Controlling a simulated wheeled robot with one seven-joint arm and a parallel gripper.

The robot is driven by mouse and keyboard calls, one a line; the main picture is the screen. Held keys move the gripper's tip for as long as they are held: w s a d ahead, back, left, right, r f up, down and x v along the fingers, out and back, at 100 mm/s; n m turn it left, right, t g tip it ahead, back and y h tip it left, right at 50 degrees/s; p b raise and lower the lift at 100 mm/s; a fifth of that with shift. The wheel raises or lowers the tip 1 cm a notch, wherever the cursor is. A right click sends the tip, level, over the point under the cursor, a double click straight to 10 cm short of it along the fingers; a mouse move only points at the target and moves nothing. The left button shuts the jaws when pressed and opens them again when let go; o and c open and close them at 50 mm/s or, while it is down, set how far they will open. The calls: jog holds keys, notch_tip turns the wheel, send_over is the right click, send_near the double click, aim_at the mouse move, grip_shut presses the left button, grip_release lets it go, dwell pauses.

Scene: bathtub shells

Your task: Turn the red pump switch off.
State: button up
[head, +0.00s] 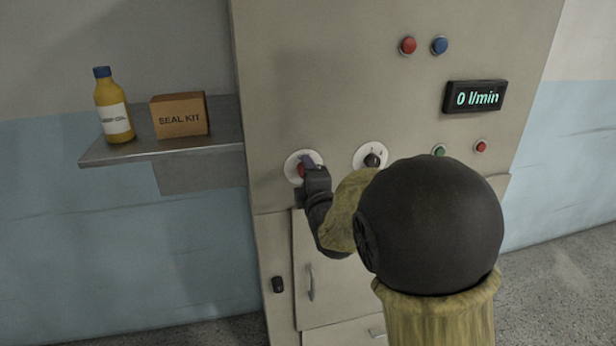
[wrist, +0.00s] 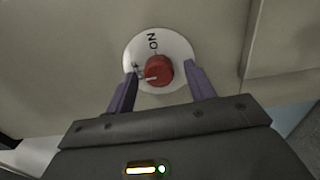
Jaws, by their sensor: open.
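The red pump switch (wrist: 158,68) is a round red knob on a white disc (wrist: 178,48) marked ON, with the lettering turned sideways in the wrist view. A white line on the knob points left, toward a small marking too small to read and partly hidden near the left finger. My gripper (wrist: 161,73) is open, with one dark purple finger on each side of the knob; I cannot tell whether either touches it. In the head view my gripper (head: 309,162) is at the panel and covers part of the red switch (head: 301,170).
The display (head: 476,97) reads 0 l/min. A black knob (head: 373,160) is to the right of the red switch, partly behind my arm. Red (head: 408,45) and blue (head: 439,45) buttons sit above. A shelf (head: 165,150) at left holds a bottle (head: 113,108) and a SEAL KIT box (head: 180,116).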

jog(key=shift+s, duration=0.1)
jog(key=b+v, duration=0.6)
jog(key=v, duration=1.1)
jog(key=shift+s+d+r, duration=0.1)
